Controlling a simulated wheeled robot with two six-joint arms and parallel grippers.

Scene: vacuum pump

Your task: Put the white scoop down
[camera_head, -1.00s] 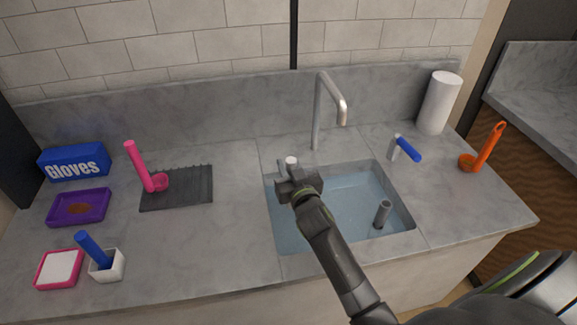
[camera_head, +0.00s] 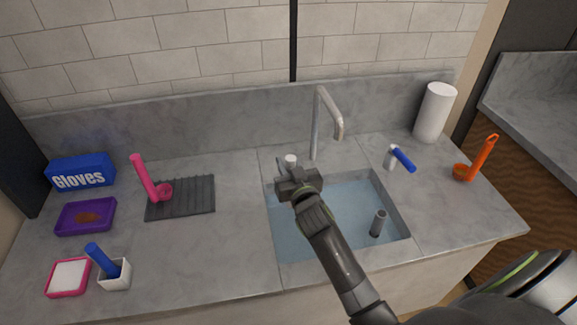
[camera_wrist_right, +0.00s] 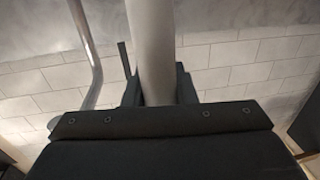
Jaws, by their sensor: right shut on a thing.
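My right gripper (camera_head: 290,178) is above the back left corner of the sink. It is shut on a white, upright thing that I take to be the white scoop (camera_head: 291,160). In the head view only its pale top shows above the jaws; the gripper hides the rest. In the right wrist view the white shaft (camera_wrist_right: 152,45) stands between the dark fingers of the right gripper (camera_wrist_right: 158,88). The scoop's bowl is not visible. My left gripper is not in view.
The sink (camera_head: 345,215) holds water and a grey upright tube (camera_head: 378,223). The faucet (camera_head: 316,125) stands close behind. A pink scoop (camera_head: 146,178) is on the dark ribbed mat (camera_head: 190,198). An orange scoop (camera_head: 481,160) stands at right. Bare counter lies between mat and sink.

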